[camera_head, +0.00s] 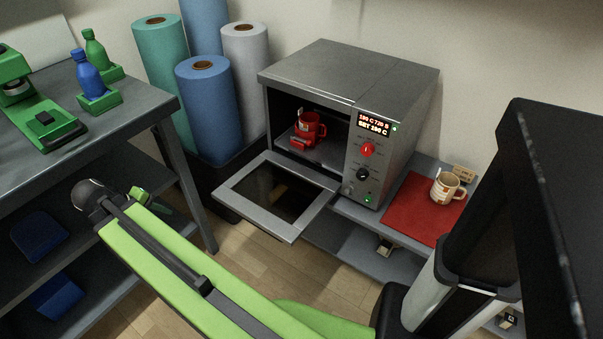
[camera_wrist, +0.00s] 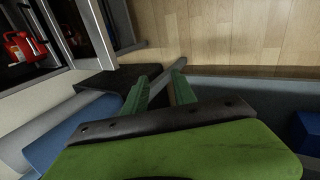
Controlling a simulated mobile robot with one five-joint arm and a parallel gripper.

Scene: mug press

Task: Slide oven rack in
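The grey oven (camera_head: 345,100) stands against the back wall with its door (camera_head: 280,195) folded down flat at the front. The mug also shows at the upper left of the wrist view (camera_wrist: 18,47). My gripper (camera_head: 141,196) is left of the oven door and apart from it. In the wrist view its two green fingers (camera_wrist: 160,90) are spread with nothing held between them.
A white mug (camera_head: 447,189) stands on a red mat (camera_head: 412,210) right of the oven. Tall rolls (camera_head: 208,110) stand in a dark bin left of the oven. A workbench (camera_head: 100,125) with bottles is at the left. Wood floor (camera_head: 245,240) shows below the door.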

